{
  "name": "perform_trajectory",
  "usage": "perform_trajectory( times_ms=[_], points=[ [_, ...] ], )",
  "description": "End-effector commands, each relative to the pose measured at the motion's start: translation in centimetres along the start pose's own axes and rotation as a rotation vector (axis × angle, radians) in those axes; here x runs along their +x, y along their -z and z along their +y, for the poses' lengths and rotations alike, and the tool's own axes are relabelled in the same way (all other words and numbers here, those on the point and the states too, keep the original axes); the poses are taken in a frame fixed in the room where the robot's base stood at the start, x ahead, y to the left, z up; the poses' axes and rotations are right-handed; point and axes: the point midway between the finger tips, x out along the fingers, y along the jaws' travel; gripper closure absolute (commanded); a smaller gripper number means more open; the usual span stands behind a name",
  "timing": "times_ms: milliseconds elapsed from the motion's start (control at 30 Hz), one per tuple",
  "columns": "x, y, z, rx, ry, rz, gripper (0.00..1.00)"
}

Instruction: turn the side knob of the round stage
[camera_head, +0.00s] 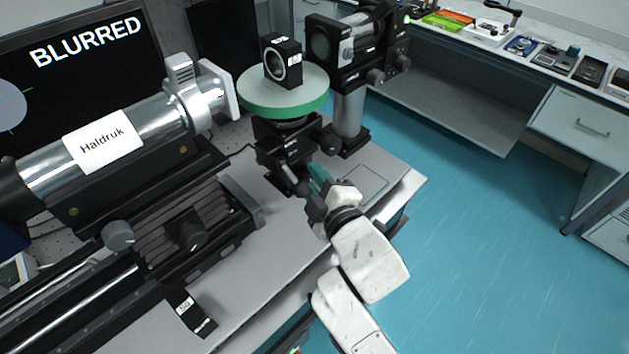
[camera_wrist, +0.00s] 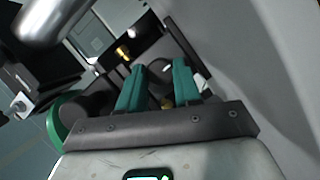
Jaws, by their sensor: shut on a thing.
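The round stage (camera_head: 284,97) has a pale top with a green rim and stands on a black mount at the upper middle of the head view. A black block with a round lens (camera_head: 283,62) sits on top of it. The green rim also shows at the left of the wrist view (camera_wrist: 55,125). My gripper (camera_head: 315,175) reaches in low at the front of the black mount. In the wrist view its green fingers (camera_wrist: 160,85) are closed on a dark knob (camera_wrist: 161,92) between them, mostly hidden by the fingers.
A long silver tube labelled Haldruk (camera_head: 105,143) lies on a black rail left of the stage. A black optical unit (camera_head: 358,45) on a thick post (camera_head: 348,115) stands close behind right. A screen (camera_head: 75,70) reads BLURRED. The table edge is at the right, with open blue floor beyond.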

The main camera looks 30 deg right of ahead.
Motion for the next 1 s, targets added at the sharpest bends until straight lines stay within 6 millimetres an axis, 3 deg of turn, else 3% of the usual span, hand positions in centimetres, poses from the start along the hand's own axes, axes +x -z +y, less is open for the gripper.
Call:
perform_trajectory(
  times_ms=[200, 233, 500, 767, 1000],
  points=[
    [0.0, 0.0, -0.1, 0.000, 0.003, -0.001, 0.97],
    [0.0, 0.0, -0.1, 0.001, 0.003, -0.001, 0.66],
    [0.0, 0.0, -0.1, 0.001, 0.002, 0.000, 0.41],
    [-0.2, 0.0, -0.1, 0.002, 0.002, 0.000, 0.41],
    [-3.2, -0.1, -0.2, 0.003, 0.004, -0.001, 0.41]
  ],
)
